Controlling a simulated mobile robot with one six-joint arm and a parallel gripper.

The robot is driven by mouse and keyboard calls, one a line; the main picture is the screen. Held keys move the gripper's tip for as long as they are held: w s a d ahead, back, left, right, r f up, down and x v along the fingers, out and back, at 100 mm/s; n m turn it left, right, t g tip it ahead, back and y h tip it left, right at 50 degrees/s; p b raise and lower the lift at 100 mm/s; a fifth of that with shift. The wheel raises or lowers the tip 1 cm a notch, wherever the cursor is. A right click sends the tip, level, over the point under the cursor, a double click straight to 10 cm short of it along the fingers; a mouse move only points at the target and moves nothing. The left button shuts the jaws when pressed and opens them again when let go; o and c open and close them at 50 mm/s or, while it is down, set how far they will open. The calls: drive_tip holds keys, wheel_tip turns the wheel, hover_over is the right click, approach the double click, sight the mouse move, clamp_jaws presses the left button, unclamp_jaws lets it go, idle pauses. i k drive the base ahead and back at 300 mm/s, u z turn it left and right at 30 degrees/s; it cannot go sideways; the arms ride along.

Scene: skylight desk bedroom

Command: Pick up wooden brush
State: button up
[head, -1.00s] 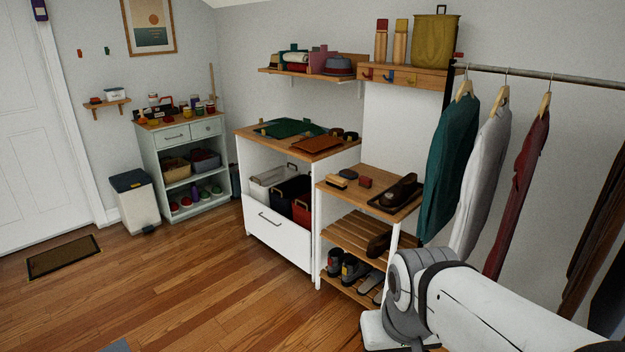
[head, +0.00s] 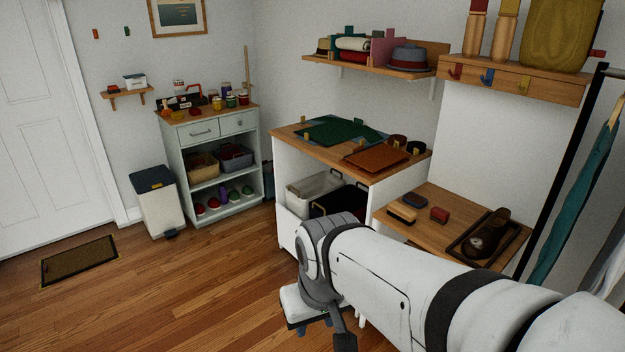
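I cannot tell which is the task's brush. My arm reaches in from the lower right, in front of the bench. My gripper (head: 312,326) is low at the bottom of the view, left of the bench and well apart from the brushes. Its fingers are small and partly hidden, so its opening is unclear.
Hanging clothes (head: 575,205) are at right. Open floor lies left.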

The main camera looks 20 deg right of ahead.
sight(404, 214)
drive_tip(key=z, duration=0.3)
drive_tip(key=i, duration=1.5)
drive_tip(key=z, duration=1.1)
drive_tip(key=i, duration=0.6)
drive_tip(key=z, duration=0.25)
drive_tip(key=k, duration=0.85)
drive_tip(key=z, duration=0.2)
drive_tip(key=i, duration=0.85)
drive_tip(key=u, duration=0.05)
